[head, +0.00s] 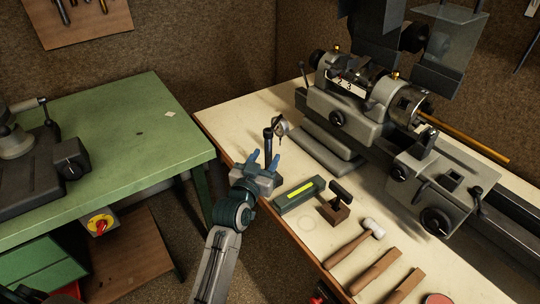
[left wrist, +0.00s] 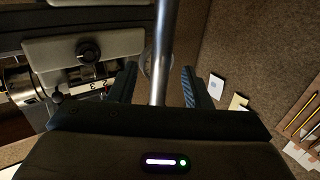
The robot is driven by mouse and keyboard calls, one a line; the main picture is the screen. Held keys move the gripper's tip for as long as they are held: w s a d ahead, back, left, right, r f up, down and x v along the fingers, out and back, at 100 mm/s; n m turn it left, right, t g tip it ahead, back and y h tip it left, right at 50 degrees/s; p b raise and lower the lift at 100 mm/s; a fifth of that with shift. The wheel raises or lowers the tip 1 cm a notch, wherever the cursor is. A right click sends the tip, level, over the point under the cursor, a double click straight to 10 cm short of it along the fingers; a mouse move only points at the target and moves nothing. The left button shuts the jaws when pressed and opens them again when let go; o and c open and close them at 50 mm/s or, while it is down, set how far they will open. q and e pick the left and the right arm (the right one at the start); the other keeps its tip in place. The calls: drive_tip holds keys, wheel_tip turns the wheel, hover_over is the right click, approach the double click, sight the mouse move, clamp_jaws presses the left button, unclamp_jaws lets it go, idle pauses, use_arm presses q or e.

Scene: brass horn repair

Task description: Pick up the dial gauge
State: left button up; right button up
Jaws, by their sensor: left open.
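The dial gauge (head: 281,126) has a small round face and stands on a dark upright post (head: 268,143) near the left edge of the cream bench. My left gripper (head: 263,159) is open and empty, just in front of the gauge, with its blue fingers pointing toward the post. In the left wrist view, a shiny metal rod (left wrist: 162,55) runs between the two open fingers (left wrist: 160,86), and part of a round rim (left wrist: 146,66) shows behind it. I cannot tell whether the fingers touch it. The gauge's base is hidden. My right gripper is not in view.
A grey lathe (head: 345,113) fills the back right of the cream bench (head: 225,118). A green table (head: 110,130) stands at the left.

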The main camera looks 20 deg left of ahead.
sight(271, 147)
use_arm(q)
drive_tip(key=shift+w+r, duration=0.15)
drive_tip(key=shift+w, duration=0.3)
drive_tip(key=w+p, duration=0.2)
drive_tip(key=w, duration=0.1)
drive_tip(key=shift+w+d, duration=0.15)
drive_tip(key=shift+w, duration=0.1)
drive_tip(key=shift+w+f, duration=0.2)
drive_tip(key=shift+w, duration=0.2)
drive_tip(key=shift+s, duration=0.1)
clamp_jaws()
idle(0.4)
drive_tip(key=shift+r, duration=0.15)
